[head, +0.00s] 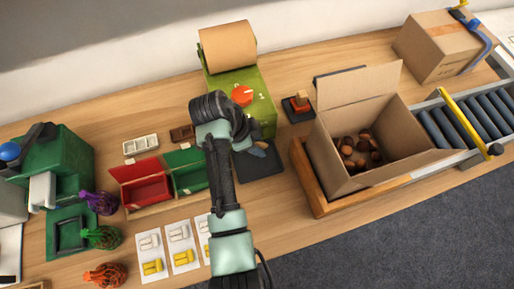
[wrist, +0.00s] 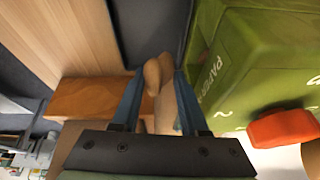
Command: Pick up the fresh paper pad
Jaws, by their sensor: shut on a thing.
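The brown paper pad (wrist: 155,85) is a crumpled, rounded piece between the blue fingers of my gripper (wrist: 158,95) in the wrist view. My gripper is shut on it, above or at the dark tray (wrist: 150,25); I cannot tell whether the pad touches the tray. In the head view my gripper (head: 257,150) is mostly hidden by my arm, over the dark tray (head: 262,168) in front of the green paper machine (head: 264,108). The machine carries a brown paper roll (head: 228,46) and a red knob (head: 242,95).
An open carton (head: 335,150) with chestnuts (head: 358,152) stands in a wooden frame (head: 308,178) to the right, before a roller conveyor (head: 470,125). A small stamp (head: 299,104) stands between. Red (head: 146,187) and green bins (head: 188,172) lie left.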

